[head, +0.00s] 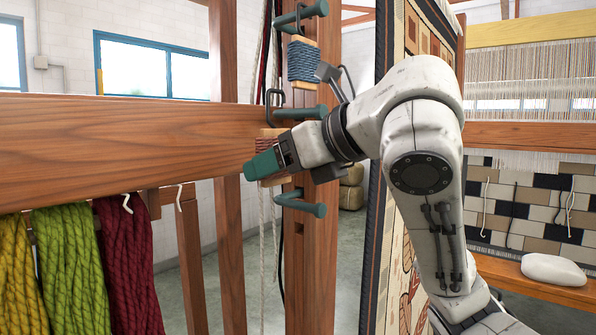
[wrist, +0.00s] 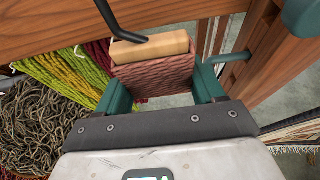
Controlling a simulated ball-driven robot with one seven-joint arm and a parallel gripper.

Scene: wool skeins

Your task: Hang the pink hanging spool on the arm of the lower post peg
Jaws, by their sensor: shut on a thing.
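The pink spool (wrist: 155,77), dark pink cord between pale wooden ends, is between the teal fingertips of my gripper (wrist: 160,92) in the wrist view. My gripper (head: 264,164) is shut on it in the head view and hides most of its cord (head: 268,146). Its dark wire hook (wrist: 122,25) rises from the wooden end. In the head view the hook (head: 270,98) stands beside the inner end of a green post peg (head: 302,112); I cannot tell whether it is over the peg. Another green peg (head: 303,206) is lower on the wooden post (head: 310,260).
A blue spool (head: 302,60) hangs at the top peg (head: 302,14), just above. A thick wooden beam (head: 120,145) is left of my gripper. Yellow, green and dark red skeins (head: 128,262) hang below it. A patterned rug (head: 400,230) stands behind my arm.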

